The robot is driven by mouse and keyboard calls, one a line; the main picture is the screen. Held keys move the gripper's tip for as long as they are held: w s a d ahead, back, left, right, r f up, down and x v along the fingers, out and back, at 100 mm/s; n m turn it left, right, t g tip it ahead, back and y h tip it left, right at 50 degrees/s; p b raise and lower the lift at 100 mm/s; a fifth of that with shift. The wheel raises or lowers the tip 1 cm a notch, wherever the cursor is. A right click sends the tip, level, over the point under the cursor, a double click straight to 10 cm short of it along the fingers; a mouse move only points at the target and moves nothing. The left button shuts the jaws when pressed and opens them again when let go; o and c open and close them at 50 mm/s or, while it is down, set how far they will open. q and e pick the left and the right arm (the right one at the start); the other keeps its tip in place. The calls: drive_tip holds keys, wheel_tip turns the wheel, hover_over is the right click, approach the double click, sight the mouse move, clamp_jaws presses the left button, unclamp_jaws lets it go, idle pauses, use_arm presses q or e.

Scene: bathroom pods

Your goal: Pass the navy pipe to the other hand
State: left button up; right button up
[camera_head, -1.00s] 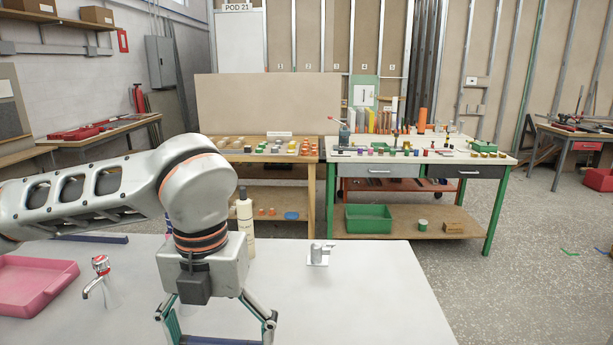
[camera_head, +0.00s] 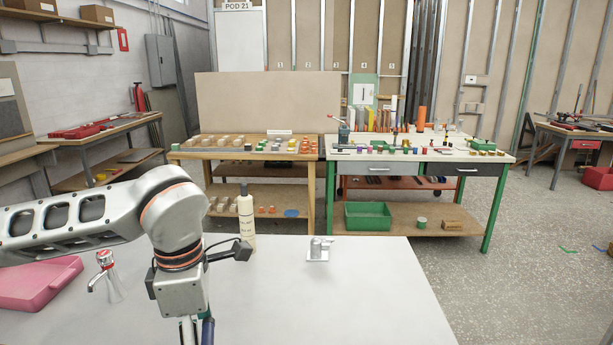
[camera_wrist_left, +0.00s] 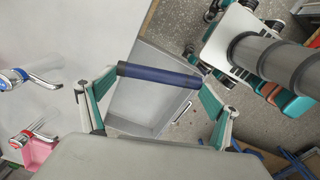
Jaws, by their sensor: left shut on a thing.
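The navy pipe (camera_wrist_left: 160,75) lies crosswise between the fingertips of my left gripper (camera_wrist_left: 157,82) in the left wrist view, one end at each finger. The gripper is shut on it. In the head view my left gripper (camera_head: 197,334) points down at the bottom edge, mostly cut off. A small dark blue part of the pipe (camera_head: 207,330) shows beside a finger there. My right gripper is in neither view.
A pink tray (camera_head: 35,285) and a red-topped tap (camera_head: 106,272) are on the white table (camera_head: 340,305) at left. A cream bottle (camera_head: 246,215) and a metal fitting (camera_head: 318,250) stand farther back. The table's right part is clear. A grey open drawer (camera_wrist_left: 145,100) shows below the pipe.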

use_arm(q)
drive_tip(key=w+a+f+m, duration=0.1)
drive_tip(key=a+f+m, duration=0.2)
drive_tip(key=m, duration=0.7)
drive_tip(key=a+f+m, duration=0.4)
drive_tip(key=m, duration=0.6)
drive_tip(key=shift+w+a+f+m, duration=0.15)
drive_tip(key=shift+w+a+m, duration=0.1)
drive_tip(key=shift+w+m, duration=0.15)
